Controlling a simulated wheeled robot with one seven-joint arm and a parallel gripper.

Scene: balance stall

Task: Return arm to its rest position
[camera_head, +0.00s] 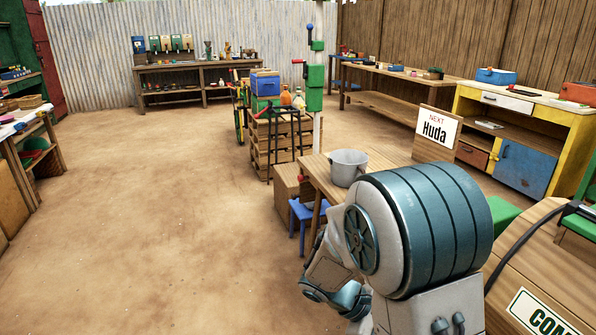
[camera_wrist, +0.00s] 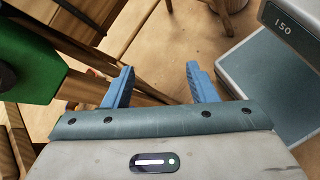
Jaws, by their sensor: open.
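My arm fills the lower right of the head view, its large teal and grey joint in front of the wooden table. The fingers of my gripper are not clearly seen in the head view. In the wrist view my gripper (camera_wrist: 154,88) shows two blue fingers spread apart with nothing between them. Below and beyond the fingers are wooden surfaces. A grey scale (camera_wrist: 268,85) with a display reading 150 lies just right of the fingers, apart from them. A green block-like thing (camera_wrist: 28,58) is at the left.
A grey metal pot (camera_head: 347,168) stands on the wooden table (camera_head: 318,172); a blue stool (camera_head: 306,215) is beside it. A "NEXT Huda" sign (camera_head: 437,132) and a yellow-blue cabinet (camera_head: 525,165) stand at right. Stacked crates (camera_head: 268,150) stand behind. The dirt floor (camera_head: 170,220) at left is clear.

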